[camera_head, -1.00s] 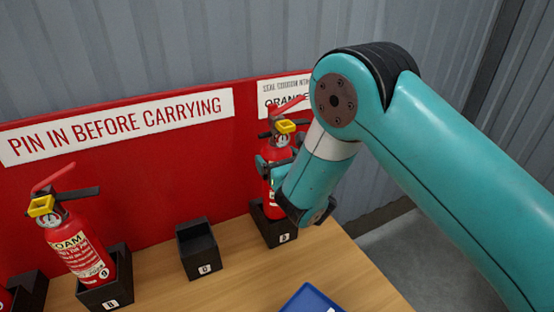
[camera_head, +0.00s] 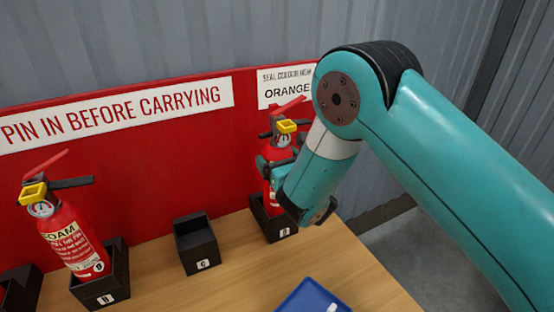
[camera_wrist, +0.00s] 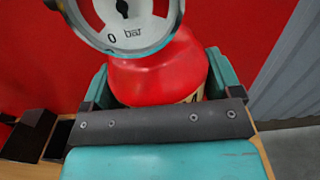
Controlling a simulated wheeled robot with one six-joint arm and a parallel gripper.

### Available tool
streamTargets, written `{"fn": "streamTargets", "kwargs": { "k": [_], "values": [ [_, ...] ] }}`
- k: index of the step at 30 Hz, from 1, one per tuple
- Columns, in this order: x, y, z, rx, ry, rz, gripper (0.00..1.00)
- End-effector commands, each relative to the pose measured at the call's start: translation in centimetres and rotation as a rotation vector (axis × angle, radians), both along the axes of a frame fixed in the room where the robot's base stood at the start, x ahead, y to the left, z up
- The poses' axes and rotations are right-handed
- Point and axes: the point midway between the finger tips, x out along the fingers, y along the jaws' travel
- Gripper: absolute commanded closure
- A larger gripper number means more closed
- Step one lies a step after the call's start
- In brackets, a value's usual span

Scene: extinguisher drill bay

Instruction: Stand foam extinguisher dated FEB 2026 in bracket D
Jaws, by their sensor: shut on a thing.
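A red extinguisher (camera_head: 268,172) with a yellow tag or seal at its neck stands upright in the rightmost bracket, D (camera_head: 281,231), in the head view. My gripper (camera_head: 283,185) is shut around its body. In the wrist view the red shoulder (camera_wrist: 160,75) of the held extinguisher sits between my jaws (camera_wrist: 165,95), with its bar gauge (camera_wrist: 125,15) above. My arm hides much of it, and its label and date cannot be read.
A FOAM extinguisher (camera_head: 75,240) with a yellow tag stands in a bracket (camera_head: 106,287) at the left. Bracket C (camera_head: 196,243) is empty. A blue tray (camera_head: 310,298) lies at the front. The red back panel (camera_head: 150,165) carries signs, one reading ORANGE (camera_head: 287,94).

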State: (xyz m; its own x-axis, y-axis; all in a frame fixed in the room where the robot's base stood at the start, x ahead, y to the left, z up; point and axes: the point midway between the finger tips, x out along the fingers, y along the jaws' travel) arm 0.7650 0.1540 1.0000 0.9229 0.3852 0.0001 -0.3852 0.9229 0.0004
Motion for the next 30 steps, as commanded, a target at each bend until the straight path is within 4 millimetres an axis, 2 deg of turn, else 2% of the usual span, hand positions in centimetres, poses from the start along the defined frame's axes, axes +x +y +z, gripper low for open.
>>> {"fn": "streamTargets", "kwargs": {
  "k": [30],
  "values": [
    [0.0, 0.1, 2.5, 0.003, -0.01, 0.003, 0.63]
  ]
}}
